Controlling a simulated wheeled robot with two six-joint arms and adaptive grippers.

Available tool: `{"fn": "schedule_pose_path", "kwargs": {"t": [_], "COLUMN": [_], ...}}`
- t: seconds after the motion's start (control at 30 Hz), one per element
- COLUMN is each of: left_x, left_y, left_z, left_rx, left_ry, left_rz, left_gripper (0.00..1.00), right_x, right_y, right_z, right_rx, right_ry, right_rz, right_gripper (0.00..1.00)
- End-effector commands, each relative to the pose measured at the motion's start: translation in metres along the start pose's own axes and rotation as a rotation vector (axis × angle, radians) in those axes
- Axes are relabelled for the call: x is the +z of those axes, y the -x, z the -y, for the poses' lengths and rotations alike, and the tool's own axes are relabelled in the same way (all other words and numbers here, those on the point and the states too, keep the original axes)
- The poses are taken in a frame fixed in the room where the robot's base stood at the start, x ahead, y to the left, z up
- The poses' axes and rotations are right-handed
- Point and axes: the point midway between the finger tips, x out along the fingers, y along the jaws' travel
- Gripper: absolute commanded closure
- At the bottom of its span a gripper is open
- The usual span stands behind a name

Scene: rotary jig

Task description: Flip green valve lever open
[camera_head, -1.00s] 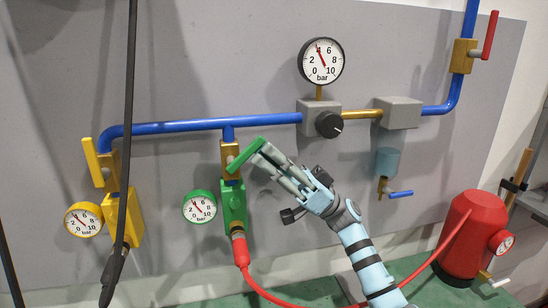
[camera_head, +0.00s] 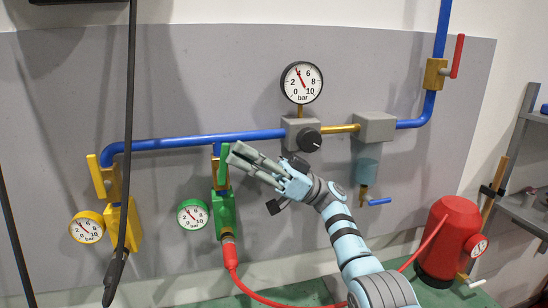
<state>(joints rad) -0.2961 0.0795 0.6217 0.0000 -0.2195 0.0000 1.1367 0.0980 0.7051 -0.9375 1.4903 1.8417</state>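The green valve lever (camera_head: 224,163) stands upright, in line with the pipe, on the brass valve below the blue pipe. The green block (camera_head: 224,210) with its gauge (camera_head: 193,214) hangs under it, and a red hose leaves its bottom. My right gripper (camera_head: 236,154) reaches in from the right with its fingertips at the lever's right side. I cannot tell whether the fingers touch the lever or how far apart they are. My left gripper is not in view.
A yellow lever (camera_head: 97,176) and yellow block stand to the left, behind a hanging black cable (camera_head: 128,130). A black regulator knob (camera_head: 308,140) sits above my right wrist. A red tank (camera_head: 436,240) stands at lower right.

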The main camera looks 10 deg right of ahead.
Motion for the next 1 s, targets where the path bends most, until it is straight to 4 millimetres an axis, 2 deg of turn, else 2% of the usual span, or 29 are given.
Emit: {"fn": "schedule_pose_path", "kwargs": {"t": [0.27, 0.37, 0.7, 0.83, 1.0], "left_x": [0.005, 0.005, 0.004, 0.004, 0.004], "left_y": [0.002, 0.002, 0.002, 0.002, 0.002], "left_z": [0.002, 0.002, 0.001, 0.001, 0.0], "left_rx": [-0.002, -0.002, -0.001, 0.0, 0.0], "left_ry": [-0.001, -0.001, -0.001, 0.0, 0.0], "left_rz": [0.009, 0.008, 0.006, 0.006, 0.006], "left_gripper": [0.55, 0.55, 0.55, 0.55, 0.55], "right_x": [-0.002, -0.002, -0.003, -0.002, -0.002], "right_y": [0.001, 0.01, 0.065, 0.073, 0.074], "right_z": [-0.002, -0.002, 0.0, 0.002, 0.002], "right_rx": [0.008, 0.011, 0.01, 0.008, 0.006], "right_ry": [0.001, 0.0, 0.001, 0.002, 0.003], "right_rz": [-0.002, -0.002, 0.0, -0.001, -0.001], "right_gripper": [1.0, 1.0, 1.0, 1.0, 1.0]}}
